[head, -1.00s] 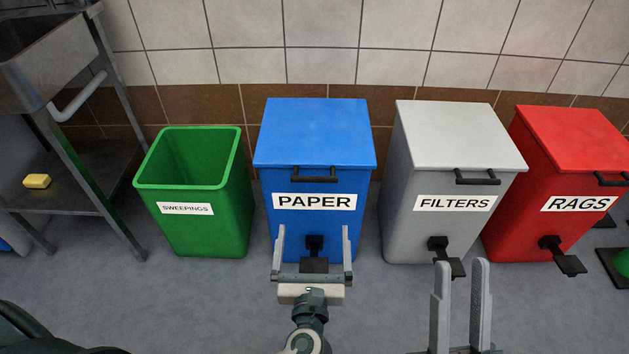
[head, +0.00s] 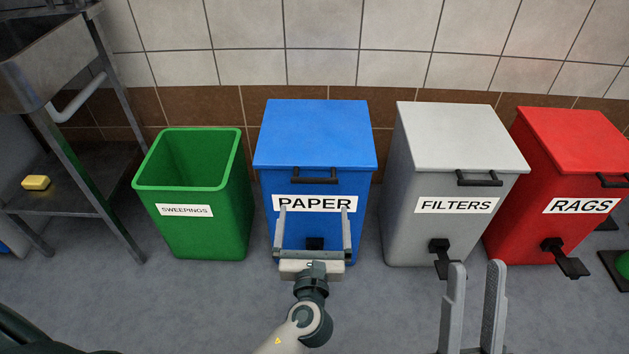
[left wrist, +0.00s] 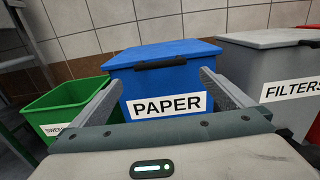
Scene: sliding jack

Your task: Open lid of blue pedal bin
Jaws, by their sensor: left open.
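The blue pedal bin (head: 315,135) labelled PAPER stands against the tiled wall, its lid closed. A black handle (head: 315,180) sits at the lid's front edge; it also shows in the left wrist view (left wrist: 161,64). Its black pedal (head: 315,243) is low on the front, partly hidden by my left gripper. My left gripper (head: 313,212) is open and empty in front of the bin, its fingers pointing up at the label, below the handle. In the left wrist view the fingers frame the PAPER label (left wrist: 168,105). My right gripper (head: 472,268) is open and empty in front of the grey bin.
A lidless green bin (head: 195,225) stands left of the blue one. A closed grey pedal bin (head: 440,225) and a closed red one (head: 575,140) stand to the right. A metal rack with a yellow block (head: 36,183) is at far left. The floor in front is clear.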

